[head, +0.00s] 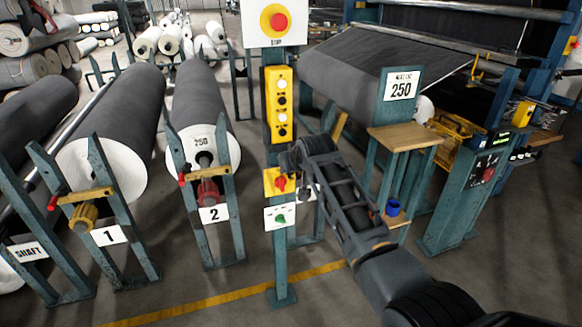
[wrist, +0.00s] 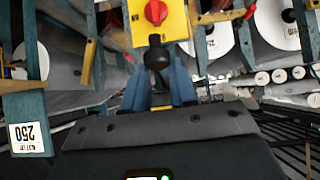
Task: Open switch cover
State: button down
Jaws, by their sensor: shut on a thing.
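The yellow switch box (head: 271,182) with a red rotary switch (head: 282,184) sits on the teal post, below the button panel. It also shows at the top of the wrist view (wrist: 174,18), with its red switch (wrist: 156,12) uncovered to that camera. My gripper (head: 288,160) is just above the box in the head view. In the wrist view its fingers (wrist: 160,72) close on a small dark knob (wrist: 157,52) right beside the box. The knob appears to be part of the switch cover; the rest of the cover is not clear, and my gripper hides that area.
The yellow button panel (head: 281,104) and red stop button (head: 275,20) are above on the post. A white box with a green switch (head: 280,217) is below. Grey rolls (head: 203,105) on stands are left. A small wooden table (head: 405,136) stands close right of my arm.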

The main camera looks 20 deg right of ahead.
jog(key=shift+r, duration=0.1)
jog(key=c, duration=0.9)
grip_release()
jog(key=shift+o, duration=0.2)
jog(key=v, duration=0.7)
jog(key=shift+s, duration=0.3)
jog(key=shift+r, duration=0.15)
